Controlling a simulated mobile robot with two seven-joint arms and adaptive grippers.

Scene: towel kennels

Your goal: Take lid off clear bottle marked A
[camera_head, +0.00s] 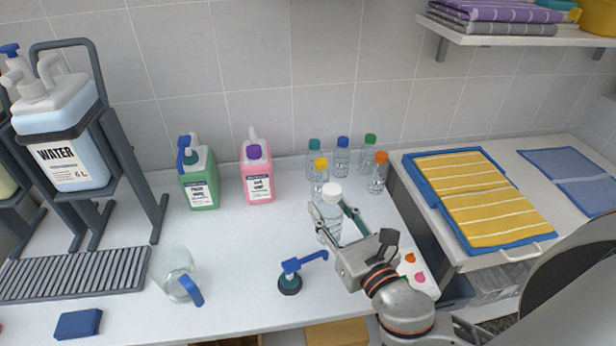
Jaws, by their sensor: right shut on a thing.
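My right gripper (334,216) reaches in from the lower right, its fingers on either side of a clear bottle (329,229) with a white lid (332,191). It is shut on this bottle's body, below the lid. The bottle is upright and its lid is on. I cannot tell whether its base touches the counter. Several similar clear bottles stand behind it, with yellow (321,163), teal (314,144), blue (343,142), green (370,139) and orange (381,157) lids. Bottle markings are too small to read. My left gripper is out of view.
A green jug (202,185) and a pink jug (258,183) stand by the wall. A clear pitcher (175,265) and a dark pump top with blue spout (290,283) are on the white counter (240,235). Small coloured caps (410,258) lie right of my gripper. The counter's middle is free.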

